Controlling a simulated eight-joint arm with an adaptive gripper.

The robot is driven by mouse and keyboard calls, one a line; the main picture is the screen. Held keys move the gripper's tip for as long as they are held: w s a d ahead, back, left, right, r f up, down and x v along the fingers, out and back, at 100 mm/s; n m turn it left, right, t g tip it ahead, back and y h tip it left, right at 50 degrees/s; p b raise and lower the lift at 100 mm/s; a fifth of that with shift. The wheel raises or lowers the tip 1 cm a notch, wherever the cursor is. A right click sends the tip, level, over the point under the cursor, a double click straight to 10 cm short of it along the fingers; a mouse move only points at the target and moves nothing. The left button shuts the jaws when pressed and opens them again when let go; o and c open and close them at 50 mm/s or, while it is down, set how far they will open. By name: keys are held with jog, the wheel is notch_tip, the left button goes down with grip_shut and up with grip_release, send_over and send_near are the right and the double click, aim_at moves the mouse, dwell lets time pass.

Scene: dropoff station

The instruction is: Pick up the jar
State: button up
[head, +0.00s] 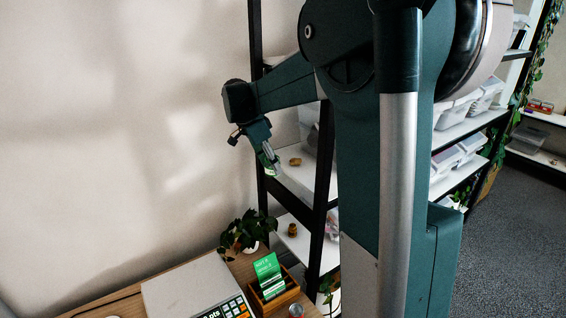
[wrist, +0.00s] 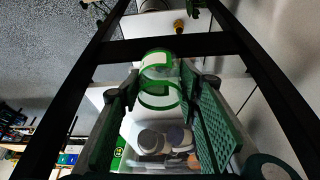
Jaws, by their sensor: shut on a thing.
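The jar (wrist: 158,72) looks clear, with green bands and a pale patch, and sits between my fingers in the wrist view. My gripper (wrist: 160,92) has its green textured pads on both sides of the jar and is shut on it. In the head view my gripper (head: 269,160) is up in the air in front of the black shelf rack, angled downward. The jar is small and partly covered by the fingers there, so its outline is hard to tell.
The black-framed shelf rack (head: 318,210) stands close behind my gripper, with small brown items on its shelves. A table at the lower left holds a scale (head: 190,288), a wooden box with green cards (head: 268,272) and a plant (head: 245,232). Clear bins (head: 460,110) sit on the right shelves.

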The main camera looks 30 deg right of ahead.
jog(key=shift+w+a, duration=0.1)
jog(key=shift+a, duration=0.55)
